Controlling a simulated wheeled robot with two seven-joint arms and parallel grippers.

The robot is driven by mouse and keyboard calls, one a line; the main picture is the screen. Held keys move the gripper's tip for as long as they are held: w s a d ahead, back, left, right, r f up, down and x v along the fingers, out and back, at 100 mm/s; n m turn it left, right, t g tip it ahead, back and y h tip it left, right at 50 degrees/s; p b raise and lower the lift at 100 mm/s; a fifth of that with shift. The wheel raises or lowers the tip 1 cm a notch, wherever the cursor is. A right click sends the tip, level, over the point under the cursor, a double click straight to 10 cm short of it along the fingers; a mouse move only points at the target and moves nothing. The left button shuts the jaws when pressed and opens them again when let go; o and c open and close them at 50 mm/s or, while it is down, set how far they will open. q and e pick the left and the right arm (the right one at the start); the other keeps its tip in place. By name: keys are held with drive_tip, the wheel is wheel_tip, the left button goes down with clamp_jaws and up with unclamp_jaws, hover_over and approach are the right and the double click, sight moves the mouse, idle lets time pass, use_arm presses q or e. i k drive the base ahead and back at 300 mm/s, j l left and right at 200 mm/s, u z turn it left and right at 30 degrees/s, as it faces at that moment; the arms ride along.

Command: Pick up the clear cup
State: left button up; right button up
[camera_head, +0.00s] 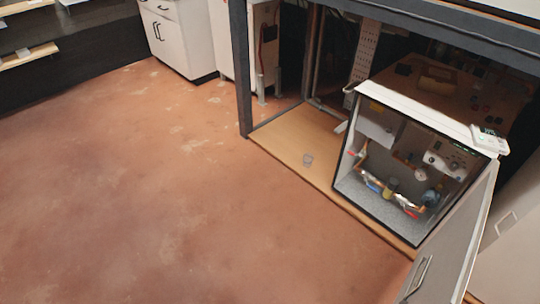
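A small clear cup (308,160) stands on a low wooden board, left of the open heat pump cabinet. It looks greyish and see-through, and nothing touches it. The wooden board (285,133) lies close to floor level under a dark metal frame. Neither of my grippers shows in the head view, so I cannot see whether they are open or shut.
The heat pump cabinet (362,198) stands right of the cup, its inside full of pipes and parts. A grey door panel (440,262) with a handle is at the lower right. A dark post (241,70) rises at the board's left corner. The reddish floor (150,190) is clear.

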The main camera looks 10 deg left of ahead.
sight(308, 158)
drive_tip(key=i+j+u, duration=0.15)
drive_tip(key=i, duration=0.25)
drive_tip(key=i+j+u, duration=0.2)
drive_tip(key=i, duration=0.15)
drive_tip(key=i+j+u, duration=0.15)
drive_tip(key=i, duration=0.25)
